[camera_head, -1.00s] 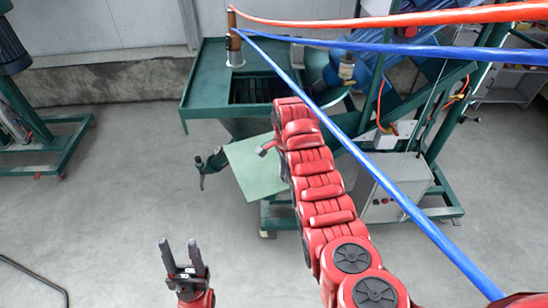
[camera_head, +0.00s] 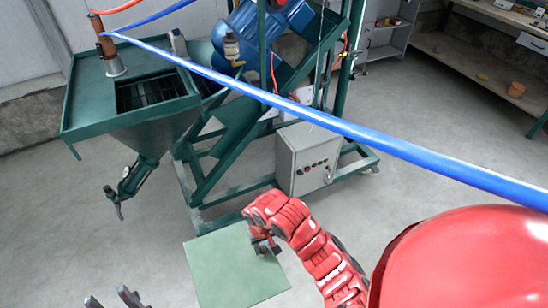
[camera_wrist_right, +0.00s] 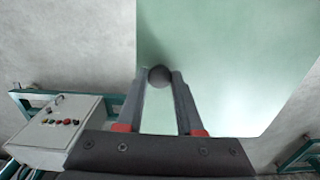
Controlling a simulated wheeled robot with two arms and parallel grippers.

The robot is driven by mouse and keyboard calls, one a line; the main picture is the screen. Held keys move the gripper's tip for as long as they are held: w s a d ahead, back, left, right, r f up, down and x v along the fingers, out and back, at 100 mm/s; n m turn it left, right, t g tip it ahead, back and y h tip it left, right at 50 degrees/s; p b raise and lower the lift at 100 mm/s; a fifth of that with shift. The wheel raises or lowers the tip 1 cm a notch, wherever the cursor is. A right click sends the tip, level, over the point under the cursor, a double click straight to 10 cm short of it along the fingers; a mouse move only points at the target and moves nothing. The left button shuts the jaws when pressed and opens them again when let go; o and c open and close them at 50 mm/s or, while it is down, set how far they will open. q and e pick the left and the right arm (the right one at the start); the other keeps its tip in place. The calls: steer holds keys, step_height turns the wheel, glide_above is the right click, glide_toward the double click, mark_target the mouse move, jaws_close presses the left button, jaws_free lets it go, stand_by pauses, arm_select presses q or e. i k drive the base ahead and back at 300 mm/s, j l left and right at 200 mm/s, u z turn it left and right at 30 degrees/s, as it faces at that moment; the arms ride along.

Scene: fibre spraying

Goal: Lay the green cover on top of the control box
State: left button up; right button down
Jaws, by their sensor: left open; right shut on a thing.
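The green cover (camera_head: 232,268) is a flat pale green square panel with a dark round knob (camera_wrist_right: 159,76). My right gripper (camera_head: 262,246) is shut on that knob and holds the cover out in front of me, low in the head view. In the right wrist view the cover (camera_wrist_right: 235,50) fills the upper middle and right, and both fingers touch the knob. The grey control box (camera_head: 308,157), with small coloured buttons on its front, stands on the green frame, beyond and right of the cover. It also shows in the wrist view (camera_wrist_right: 55,125) at the lower left. My left gripper (camera_head: 112,299) is open and empty at the bottom edge.
A green machine with a hopper (camera_head: 150,120) stands behind. A blue hose (camera_head: 330,118) crosses the view diagonally, passing in front of the control box's top in the picture. Green frame beams (camera_head: 225,200) surround the box's base. Grey floor around the cover is clear.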

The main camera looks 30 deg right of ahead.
mark_target(314, 136)
steer(key=i+l, duration=0.1)
steer(key=l, duration=0.35)
steer(key=i+l, duration=0.15)
steer(key=l, duration=0.25)
steer(key=i+l, duration=0.1)
steer(key=l, duration=0.35)
steer(key=i+l, duration=0.15)
steer(key=l, duration=0.3)
steer(key=i+l, duration=0.1)
steer(key=l, duration=0.3)
steer(key=i+l, duration=0.15)
steer(key=l, duration=0.3)
steer(key=i+l, duration=0.1)
steer(key=l, duration=0.35)
steer(key=i+l, duration=0.15)
steer(key=l, duration=0.25)
